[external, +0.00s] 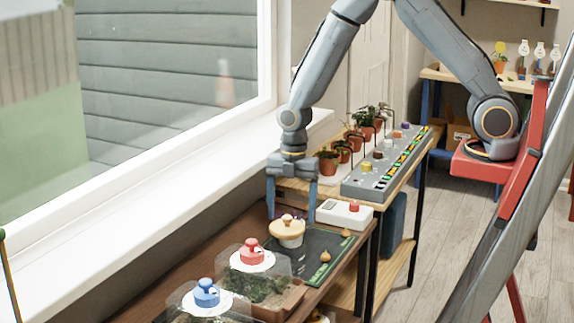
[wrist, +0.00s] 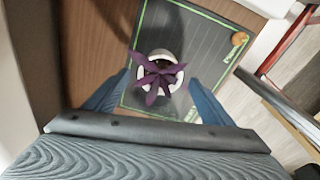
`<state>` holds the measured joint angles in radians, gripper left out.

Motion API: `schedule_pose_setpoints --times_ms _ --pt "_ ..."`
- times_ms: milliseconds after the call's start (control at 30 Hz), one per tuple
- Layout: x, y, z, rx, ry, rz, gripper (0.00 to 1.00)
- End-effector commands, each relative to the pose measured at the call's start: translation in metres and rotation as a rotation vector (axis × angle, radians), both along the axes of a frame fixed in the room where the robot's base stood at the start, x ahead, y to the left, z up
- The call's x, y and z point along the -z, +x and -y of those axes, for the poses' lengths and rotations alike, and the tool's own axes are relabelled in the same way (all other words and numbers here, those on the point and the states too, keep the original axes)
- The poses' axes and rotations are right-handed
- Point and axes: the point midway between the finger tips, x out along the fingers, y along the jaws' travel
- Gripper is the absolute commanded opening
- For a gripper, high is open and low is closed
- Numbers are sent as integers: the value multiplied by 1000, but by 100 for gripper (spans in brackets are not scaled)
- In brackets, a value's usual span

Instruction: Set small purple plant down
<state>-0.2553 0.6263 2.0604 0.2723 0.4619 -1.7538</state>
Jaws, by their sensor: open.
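The small purple plant (wrist: 157,76) shows in the wrist view, with pointed purple leaves over a round white pot. It is over the dark green-edged mat (wrist: 203,52), between my two blue-grey fingers. The fingers are apart, with gaps to the leaves on both sides. In the external view my gripper (external: 291,214) points down above the far end of the mat (external: 318,240), open. The plant's leaves cannot be made out clearly there. I cannot tell from these views whether its base touches the mat.
Clear covers with a red knob (external: 250,251) and a blue knob (external: 206,291) stand nearer. A white box with a red button (external: 345,213) is at right. The window wall borders the left.

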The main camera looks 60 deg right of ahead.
Motion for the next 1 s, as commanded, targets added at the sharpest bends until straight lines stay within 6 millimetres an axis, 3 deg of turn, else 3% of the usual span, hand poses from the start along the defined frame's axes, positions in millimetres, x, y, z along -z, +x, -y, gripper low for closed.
schedule_pose_setpoints --times_ms 400,767,867,1000 --pt "-68 3 8 0 1 3 76" --pt "-84 1 12 14 -2 0 76" --pt "-86 -6 22 101 -10 -6 76" --pt "-93 -27 51 382 -32 -18 76"
